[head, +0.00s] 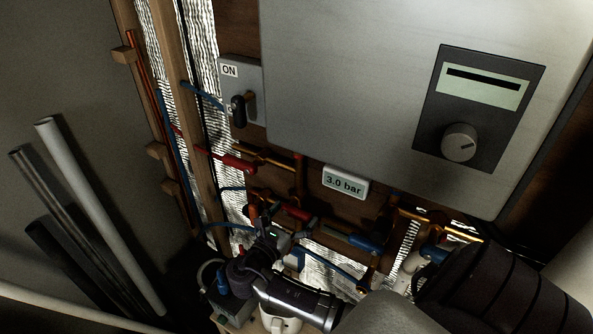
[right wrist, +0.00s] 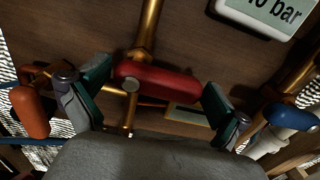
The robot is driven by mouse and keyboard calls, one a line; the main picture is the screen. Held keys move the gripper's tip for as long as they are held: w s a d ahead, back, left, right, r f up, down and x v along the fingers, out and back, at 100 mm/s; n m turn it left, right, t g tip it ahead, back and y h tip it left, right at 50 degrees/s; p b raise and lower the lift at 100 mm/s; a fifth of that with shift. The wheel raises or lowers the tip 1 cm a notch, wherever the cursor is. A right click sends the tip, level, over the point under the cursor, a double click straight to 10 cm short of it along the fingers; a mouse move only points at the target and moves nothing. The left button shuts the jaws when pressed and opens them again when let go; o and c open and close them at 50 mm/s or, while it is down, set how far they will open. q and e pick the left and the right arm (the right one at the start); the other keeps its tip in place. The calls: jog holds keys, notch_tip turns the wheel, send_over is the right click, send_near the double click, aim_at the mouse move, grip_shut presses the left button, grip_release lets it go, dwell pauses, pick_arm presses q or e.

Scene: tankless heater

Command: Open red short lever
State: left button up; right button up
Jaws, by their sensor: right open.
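The red short lever (right wrist: 160,80) lies between the spread fingers of my right gripper (right wrist: 157,92) in the right wrist view. It is a rounded red handle lying nearly level across a copper pipe. Gaps show between the lever's ends and the green finger pads. In the head view the red lever (head: 297,212) is below the heater, and my right gripper (head: 282,238) is close to it, partly hidden by its own dark links. The right gripper is open and empty. My left gripper is not in view.
An orange handle (right wrist: 30,110) is left of the gripper and a blue handle (right wrist: 291,115) is right. A longer red handle (head: 238,162) sits higher up. The 3.0 bar display (head: 345,182) and the grey heater (head: 350,80) are above. Pipes (head: 100,215) lean at the left.

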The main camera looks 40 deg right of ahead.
jog(key=shift+w+d, duration=0.1)
jog(key=shift+d, duration=0.2)
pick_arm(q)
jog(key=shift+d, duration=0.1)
